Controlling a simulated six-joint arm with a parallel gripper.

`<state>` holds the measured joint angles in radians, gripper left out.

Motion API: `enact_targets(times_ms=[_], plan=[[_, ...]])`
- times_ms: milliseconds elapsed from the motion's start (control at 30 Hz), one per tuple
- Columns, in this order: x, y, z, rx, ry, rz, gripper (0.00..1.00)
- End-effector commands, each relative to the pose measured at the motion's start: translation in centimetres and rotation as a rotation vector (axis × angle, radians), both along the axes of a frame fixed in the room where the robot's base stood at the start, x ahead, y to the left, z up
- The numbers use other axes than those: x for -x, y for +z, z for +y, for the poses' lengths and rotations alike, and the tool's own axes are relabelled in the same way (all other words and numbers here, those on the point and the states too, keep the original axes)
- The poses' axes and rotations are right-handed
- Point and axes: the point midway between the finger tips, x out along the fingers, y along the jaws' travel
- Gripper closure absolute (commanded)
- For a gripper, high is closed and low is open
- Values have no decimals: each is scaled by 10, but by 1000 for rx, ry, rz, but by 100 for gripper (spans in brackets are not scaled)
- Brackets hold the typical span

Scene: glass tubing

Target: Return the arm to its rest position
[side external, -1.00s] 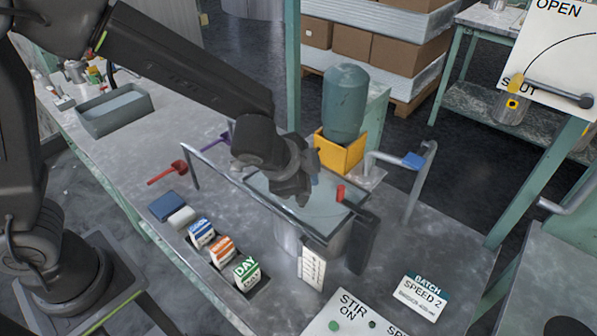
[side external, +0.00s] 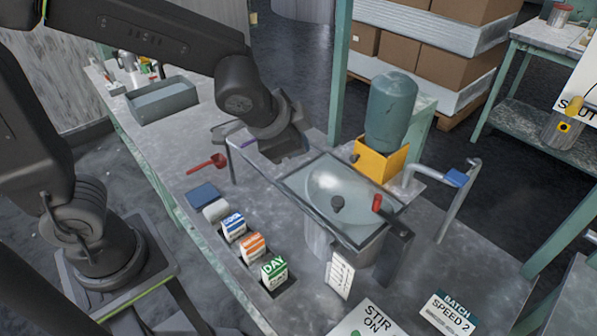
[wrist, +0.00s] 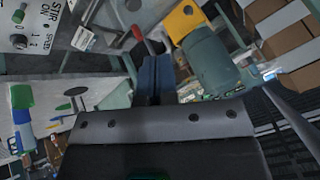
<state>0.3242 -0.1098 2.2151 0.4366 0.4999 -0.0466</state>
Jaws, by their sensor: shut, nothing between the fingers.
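My gripper shows at the end of my dark arm in the side external view (side external: 290,152), above the bench and beyond the far left edge of the steel vat's glass lid (side external: 315,192). In the wrist view my gripper's two dark blue fingers (wrist: 155,70) are side by side and closed, with nothing seen between them. My gripper appears apart from all of these.
A yellow stand with a green bottle (side external: 390,110) is behind the vat. A pipe with a blue handle (side external: 456,178) rises at right. Label blocks (side external: 253,246) line the front edge. A red scoop (side external: 207,164) and a grey tray (side external: 163,102) lie at left.

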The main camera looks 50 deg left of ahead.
Motion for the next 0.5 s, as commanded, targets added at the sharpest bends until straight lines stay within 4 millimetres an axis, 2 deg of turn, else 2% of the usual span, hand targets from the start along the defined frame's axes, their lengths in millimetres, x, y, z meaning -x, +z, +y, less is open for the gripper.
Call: enact_targets(times_ms=[33, 200, 400, 500], plan=[[14, 14, 19, 33, 81, 1, 100], [68, 39, 59, 152, 304, 46, 100], [119, 48, 75, 282, 463, 86, 100], [132, 49, 76, 320, 497, 98, 100]])
